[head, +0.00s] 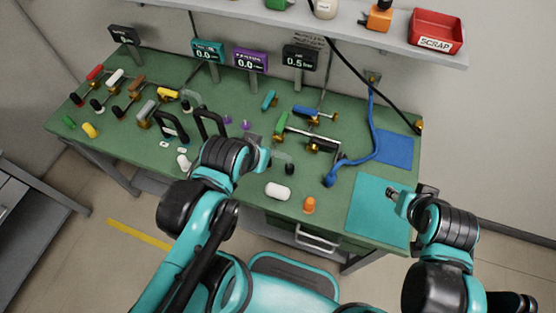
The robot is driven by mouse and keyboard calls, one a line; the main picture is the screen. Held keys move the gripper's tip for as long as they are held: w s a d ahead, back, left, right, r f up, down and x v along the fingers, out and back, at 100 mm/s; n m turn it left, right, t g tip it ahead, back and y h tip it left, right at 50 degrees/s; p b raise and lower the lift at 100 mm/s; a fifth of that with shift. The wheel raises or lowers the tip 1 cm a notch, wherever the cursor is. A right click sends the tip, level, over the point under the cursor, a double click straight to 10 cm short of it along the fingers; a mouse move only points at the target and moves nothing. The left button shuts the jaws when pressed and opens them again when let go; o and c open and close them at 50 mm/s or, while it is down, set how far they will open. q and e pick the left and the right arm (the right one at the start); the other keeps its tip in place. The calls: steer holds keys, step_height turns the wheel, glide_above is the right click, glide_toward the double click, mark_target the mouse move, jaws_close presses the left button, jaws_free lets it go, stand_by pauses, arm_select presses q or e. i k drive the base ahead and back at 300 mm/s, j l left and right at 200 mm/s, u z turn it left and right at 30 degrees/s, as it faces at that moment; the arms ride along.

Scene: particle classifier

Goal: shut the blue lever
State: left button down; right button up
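The blue lever (306,113) sits on a brass valve on the right part of the green bench. It points left and slightly back from the valve, roughly along the short metal pipe there. A green lever (281,124) stands to its left and a black-handled valve (322,145) is in front of it. My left gripper (278,157) is over the bench, in front and to the left of the blue lever, apart from it. My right gripper (391,193) is over the teal mat at the right, well away from the lever. Both sets of fingers are too small to read.
A blue hose (374,120) runs down to the bench right of the valves. Small displays (299,57) stand along the back. Several coloured levers crowd the left side. A white capsule (278,190) and an orange piece (309,205) lie near the front edge. A shelf holds a red scrap bin (436,28).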

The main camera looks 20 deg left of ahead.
mark_target(307, 110)
steer(key=l+z, duration=0.2)
steer(key=l, duration=1.25)
